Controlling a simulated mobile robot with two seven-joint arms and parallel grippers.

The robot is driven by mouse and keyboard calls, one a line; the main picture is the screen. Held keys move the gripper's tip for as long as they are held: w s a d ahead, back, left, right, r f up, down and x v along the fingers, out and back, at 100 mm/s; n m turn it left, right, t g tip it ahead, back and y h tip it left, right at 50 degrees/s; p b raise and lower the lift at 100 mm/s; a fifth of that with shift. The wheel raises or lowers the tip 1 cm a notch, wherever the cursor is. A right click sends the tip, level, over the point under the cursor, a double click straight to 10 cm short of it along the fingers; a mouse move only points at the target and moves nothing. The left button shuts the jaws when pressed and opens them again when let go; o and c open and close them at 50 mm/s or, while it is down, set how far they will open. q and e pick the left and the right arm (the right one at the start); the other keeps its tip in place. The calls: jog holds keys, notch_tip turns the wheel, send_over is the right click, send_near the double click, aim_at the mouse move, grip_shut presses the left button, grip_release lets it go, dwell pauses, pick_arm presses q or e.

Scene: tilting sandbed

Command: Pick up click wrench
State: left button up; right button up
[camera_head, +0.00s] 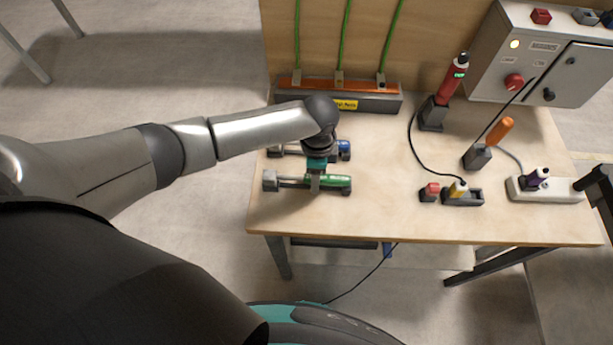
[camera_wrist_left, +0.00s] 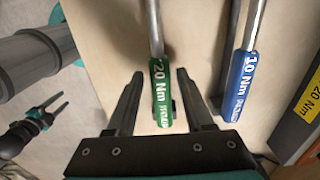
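A click wrench with a green handle marked 20 Nm (camera_head: 335,183) lies on the front left of the table; it also shows in the left wrist view (camera_wrist_left: 160,95). A second wrench with a blue handle marked 10 Nm (camera_wrist_left: 240,85) lies behind it, partly hidden by my arm in the head view (camera_head: 344,150). My left gripper (camera_head: 316,186) is above the green handle. In the left wrist view its fingers (camera_wrist_left: 160,75) are spread, one on each side of that handle, with gaps visible. My right gripper (camera_wrist_left: 54,106) shows at the left of that view, away from the wrenches, its fingers apart.
A grey holder (camera_head: 375,103) with a yellow label stands behind the wrenches. To the right are a red tool (camera_head: 452,80), an orange-handled tool (camera_head: 499,131), small blocks, a white power strip (camera_head: 560,190) and a control box (camera_head: 545,55). Table space before the blocks is clear.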

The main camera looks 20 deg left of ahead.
pick_arm(q)
grip_shut()
dwell(1.1)
